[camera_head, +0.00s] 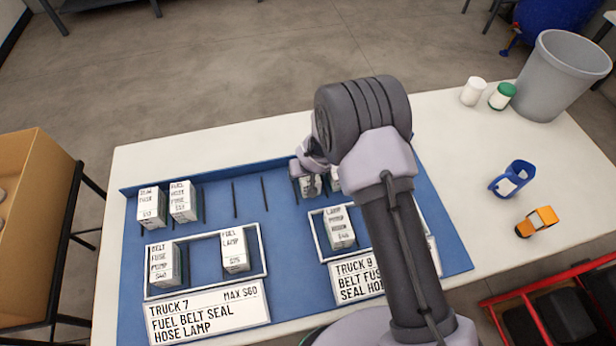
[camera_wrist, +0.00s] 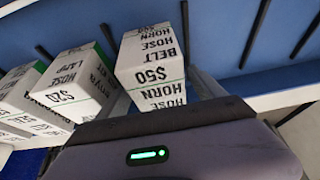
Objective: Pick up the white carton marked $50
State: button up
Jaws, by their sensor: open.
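The white carton marked $50 (camera_wrist: 150,72) stands in the middle of the wrist view, its lettering upside down, showing BELT, HOSE and HORN. In the head view it appears to be the carton (camera_head: 311,186) just below my gripper (camera_head: 309,168), its face partly covered. My gripper is open above and close to the carton. Its dark body (camera_wrist: 172,150) fills the bottom of the wrist view.
A white carton marked $20 (camera_wrist: 72,88) stands close to the left in the wrist view, with another beyond it. A carton (camera_head: 338,228) stands in the framed Truck 9 area. Empty slots (camera_head: 248,196) lie left of my gripper.

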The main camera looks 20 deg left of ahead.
jog(key=shift+f+b, duration=0.3)
jog(key=shift+b, duration=0.05)
jog(key=shift+c, duration=0.5)
